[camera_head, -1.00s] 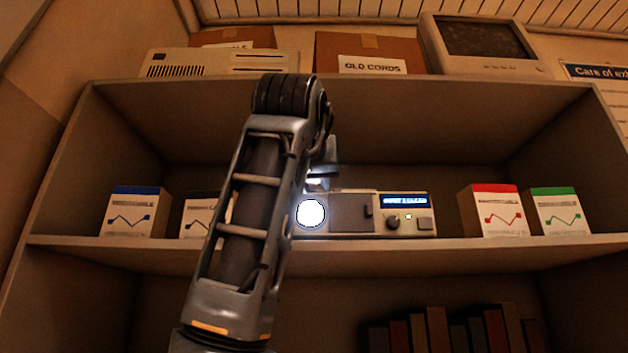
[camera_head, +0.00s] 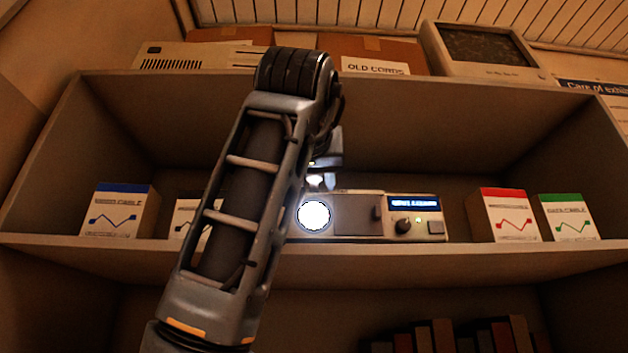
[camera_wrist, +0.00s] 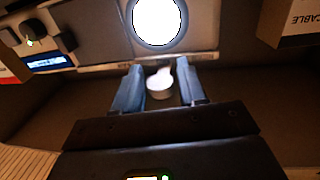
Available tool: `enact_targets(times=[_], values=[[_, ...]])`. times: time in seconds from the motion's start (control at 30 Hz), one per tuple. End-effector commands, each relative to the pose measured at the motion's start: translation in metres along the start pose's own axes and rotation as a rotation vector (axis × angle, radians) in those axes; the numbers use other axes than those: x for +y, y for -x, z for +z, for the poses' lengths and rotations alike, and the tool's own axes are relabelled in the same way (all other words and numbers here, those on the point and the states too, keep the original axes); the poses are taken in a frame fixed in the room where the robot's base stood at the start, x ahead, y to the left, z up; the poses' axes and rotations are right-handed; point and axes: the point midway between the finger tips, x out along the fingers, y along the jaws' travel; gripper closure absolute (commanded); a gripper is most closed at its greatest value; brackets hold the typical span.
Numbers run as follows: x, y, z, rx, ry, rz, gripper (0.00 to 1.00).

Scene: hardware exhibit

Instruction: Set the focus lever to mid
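A beige projector-like device stands on the shelf, with a glowing round lens (camera_head: 314,215), a dark panel (camera_head: 358,214), a knob (camera_head: 403,226) and a blue display (camera_head: 413,202). In the wrist view, a small pale lever-like piece (camera_wrist: 160,83), probably the focus lever, rises beside the lens (camera_wrist: 157,20). My gripper (camera_wrist: 161,88) has its two blue-grey fingers apart, one on each side of this piece, with narrow gaps showing. In the head view my gripper (camera_head: 322,178) is above the lens, partly hidden by my arm. The lever's setting cannot be read.
Cable boxes stand on the shelf: blue-topped (camera_head: 119,211) and a partly hidden one left of the device, red-topped (camera_head: 503,214) and green-topped (camera_head: 566,217) to its right. The shelf board (camera_head: 480,250) and the upper board (camera_head: 400,85) bound the space.

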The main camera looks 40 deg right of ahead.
Motion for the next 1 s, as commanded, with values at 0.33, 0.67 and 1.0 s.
enact_targets(times=[0.33,0.67,1.0], values=[[0.0,0.0,0.0,0.0,-0.001,0.001,0.48],[0.0,0.043,0.002,0.002,-0.002,-0.001,0.48],[0.0,0.077,0.001,0.0,-0.001,0.001,0.48]])
